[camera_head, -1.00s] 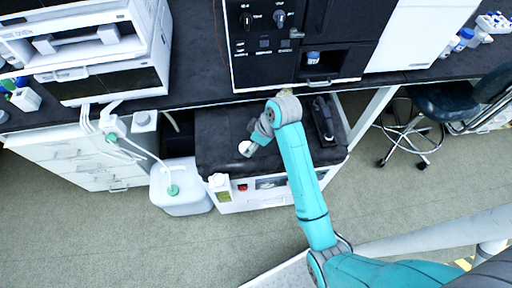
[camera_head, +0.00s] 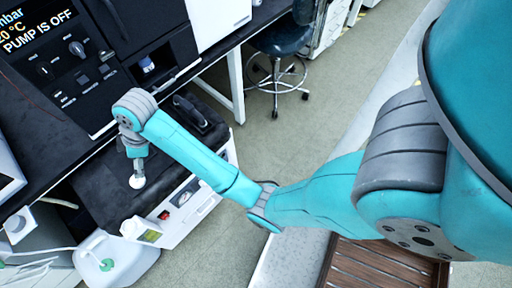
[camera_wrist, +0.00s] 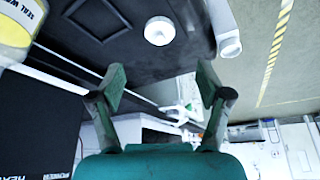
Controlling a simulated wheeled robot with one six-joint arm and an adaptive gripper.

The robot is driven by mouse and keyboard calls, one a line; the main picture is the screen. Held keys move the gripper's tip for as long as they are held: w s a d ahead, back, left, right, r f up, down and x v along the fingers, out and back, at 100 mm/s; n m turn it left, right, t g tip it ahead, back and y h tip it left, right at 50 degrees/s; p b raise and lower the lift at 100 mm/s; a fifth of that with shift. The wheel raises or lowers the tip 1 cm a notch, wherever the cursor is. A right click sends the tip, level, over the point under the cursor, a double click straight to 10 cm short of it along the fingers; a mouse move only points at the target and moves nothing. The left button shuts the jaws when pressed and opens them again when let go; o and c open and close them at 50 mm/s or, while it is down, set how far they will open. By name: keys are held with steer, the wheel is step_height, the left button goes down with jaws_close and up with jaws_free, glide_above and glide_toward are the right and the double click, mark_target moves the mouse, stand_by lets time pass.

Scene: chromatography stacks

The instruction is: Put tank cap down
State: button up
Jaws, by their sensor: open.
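A small round white cap (camera_wrist: 159,30), which looks like the tank cap, rests on the dark top (camera_wrist: 95,50) of a low unit in the wrist view. In the head view a round white shape (camera_head: 137,181) shows at the end of my gripper (camera_head: 136,158), over that dark top (camera_head: 95,190). My gripper also shows in the wrist view (camera_wrist: 161,85), with its fingers wide apart and nothing between them. The cap lies beyond the fingertips in the picture, apart from them. The white tank (camera_head: 125,268) stands on the floor beside the unit, with a green fitting (camera_head: 107,264).
A black tray-like object (camera_head: 200,115) lies on the unit's top. A yellow-labelled bottle (camera_wrist: 14,32) and a white cylindrical part (camera_wrist: 226,28) stand near the cap in the wrist view. A bench with a black instrument (camera_head: 75,60) is behind; a stool (camera_head: 280,40) stands right of it.

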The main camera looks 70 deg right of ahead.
steer(key=s+f+m+t, duration=0.1)
steer(key=s+f, duration=0.1)
steer(key=f, duration=0.1)
steer(key=s+f+m, duration=0.1)
steer(key=s+f, duration=0.2)
steer(key=s+f+m+t, duration=0.1)
steer(key=s+f, duration=0.2)
steer(key=shift+s+a+f+t+h, duration=0.1)
steer(key=shift+a+f+t+h, duration=0.05)
steer(key=shift+f+t+h, duration=0.2)
steer(key=s+d+r+m+t+h, duration=0.1)
steer(key=s+m+t, duration=0.15)
steer(key=s, duration=0.95)
steer(key=s+d+r+m+t+h, duration=0.1)
steer(key=s+d+r+m+t, duration=0.15)
steer(key=s, duration=0.85)
steer(key=s+r+t, duration=0.3)
steer(key=s+r, duration=0.7)
steer(key=shift+a+r+m+t, duration=0.35)
steer(key=shift+r+m, duration=0.05)
